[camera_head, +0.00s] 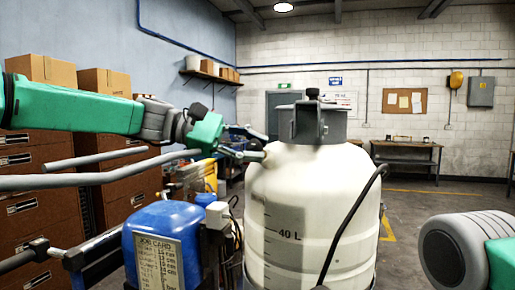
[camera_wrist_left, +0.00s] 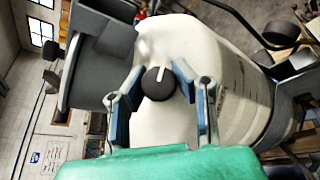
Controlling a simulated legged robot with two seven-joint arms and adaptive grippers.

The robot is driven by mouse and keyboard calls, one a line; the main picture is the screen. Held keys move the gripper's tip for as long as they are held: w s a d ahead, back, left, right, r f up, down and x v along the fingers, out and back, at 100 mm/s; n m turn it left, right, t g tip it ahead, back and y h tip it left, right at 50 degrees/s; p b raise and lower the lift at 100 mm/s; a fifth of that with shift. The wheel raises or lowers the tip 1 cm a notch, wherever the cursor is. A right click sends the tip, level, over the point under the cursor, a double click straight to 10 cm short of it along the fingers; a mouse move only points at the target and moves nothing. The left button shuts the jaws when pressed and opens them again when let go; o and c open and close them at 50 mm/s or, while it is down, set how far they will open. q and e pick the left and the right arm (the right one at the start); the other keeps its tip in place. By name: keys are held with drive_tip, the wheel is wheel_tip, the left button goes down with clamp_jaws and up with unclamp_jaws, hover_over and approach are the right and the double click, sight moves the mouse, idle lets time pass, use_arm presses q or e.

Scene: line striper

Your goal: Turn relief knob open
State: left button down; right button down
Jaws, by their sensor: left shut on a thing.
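The relief knob (camera_wrist_left: 158,86) is a small dark round knob with a white pointer mark, on the upper side of the white tank (camera_head: 300,195). In the left wrist view the pointer runs toward the top of the picture, tilted slightly right. My left gripper (camera_wrist_left: 159,75) has one finger on each side of the knob and is shut on it. In the head view the left gripper (camera_head: 258,145) reaches the tank's upper left shoulder, and the knob is hard to make out there. My right gripper is out of view; only part of my right arm shows at lower right.
A dark collar and handle (camera_head: 312,122) stand on the tank top. A black hose (camera_head: 345,225) runs down its front right. A blue unit (camera_head: 163,240) and grey bars (camera_head: 95,178) are at left. Cardboard boxes (camera_head: 105,82) stand behind.

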use_arm(q)
drive_tip(key=m+g+y, duration=0.1)
drive_tip(key=m, duration=0.2)
drive_tip(key=shift+g+y, duration=0.3)
drive_tip(key=shift+r, duration=0.1)
drive_tip(key=shift+r+m, duration=0.2)
drive_tip(key=shift+m, duration=0.1)
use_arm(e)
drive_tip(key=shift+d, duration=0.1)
use_arm(q)
drive_tip(key=c, duration=1.3)
unclamp_jaws()
drive_tip(key=shift+a, duration=0.1)
drive_tip(key=shift+o, duration=0.2)
drive_tip(key=shift+s+a+f, duration=0.1)
drive_tip(key=shift+a+f, duration=0.05)
drive_tip(key=shift+a, duration=0.3)
drive_tip(key=v, duration=1.1)
drive_tip(key=shift+w+a+r, duration=0.15)
drive_tip(key=shift+w+r, duration=0.15)
